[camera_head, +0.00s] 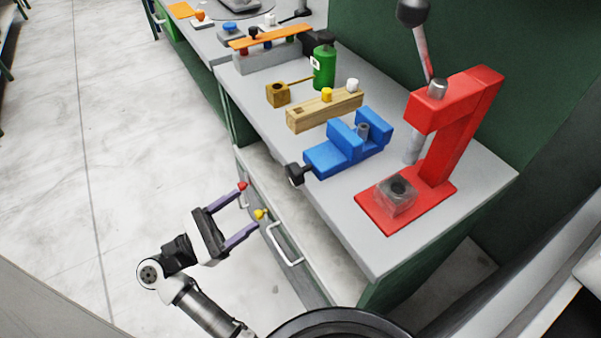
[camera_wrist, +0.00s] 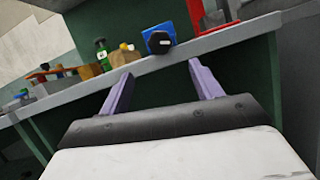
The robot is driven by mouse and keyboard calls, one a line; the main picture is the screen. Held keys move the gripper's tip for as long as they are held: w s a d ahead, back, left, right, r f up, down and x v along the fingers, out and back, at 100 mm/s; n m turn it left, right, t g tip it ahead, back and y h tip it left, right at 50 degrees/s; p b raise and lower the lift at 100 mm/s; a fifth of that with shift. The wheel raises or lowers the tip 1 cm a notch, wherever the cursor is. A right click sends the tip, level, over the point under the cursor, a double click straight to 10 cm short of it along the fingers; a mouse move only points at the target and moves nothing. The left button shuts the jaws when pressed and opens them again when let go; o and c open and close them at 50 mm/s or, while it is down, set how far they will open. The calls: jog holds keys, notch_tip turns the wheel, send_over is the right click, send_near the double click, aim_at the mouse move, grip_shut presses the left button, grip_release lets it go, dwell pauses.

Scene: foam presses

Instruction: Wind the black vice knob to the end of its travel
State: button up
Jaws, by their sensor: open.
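The black vice knob (camera_head: 296,174) sticks out from the left end of the blue vice (camera_head: 330,156), over the front edge of the bench. In the wrist view the knob (camera_wrist: 160,42) faces the camera in front of the blue vice (camera_wrist: 151,32). A grey cylinder (camera_head: 362,131) stands between the vice jaws. My gripper (camera_head: 252,200) is open and empty, with one red and one yellow fingertip. In the head view it is off the bench front, left of and below the knob. In the wrist view the fingers (camera_wrist: 160,70) point toward the bench edge, apart from the knob.
A red press (camera_head: 449,135) with a clear block (camera_head: 396,197) on its base stands right of the vice. A wooden block (camera_head: 322,110), a green bottle (camera_head: 323,68) and a brass cube (camera_head: 278,94) are behind it.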

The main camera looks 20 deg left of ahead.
aim_at(290, 178)
jog(key=p+x, duration=0.5)
jog(key=x, duration=0.7)
jog(key=shift+r, duration=0.2)
jog(key=shift+w+d+r, duration=0.15)
jog(key=shift+w+d, duration=0.3)
jog(key=shift+c, duration=0.5)
jog(key=c, duration=0.9)
jog(key=n, duration=0.2)
jog(key=shift+n+t+y, duration=0.3)
jog(key=shift+y, duration=0.1)
jog(key=n+y, duration=0.1)
jog(key=n, duration=0.1)
jog(key=n+t+y, duration=0.1)
jog(key=n, duration=0.1)
jog(key=shift+t, duration=0.3)
jog(key=o, duration=1)
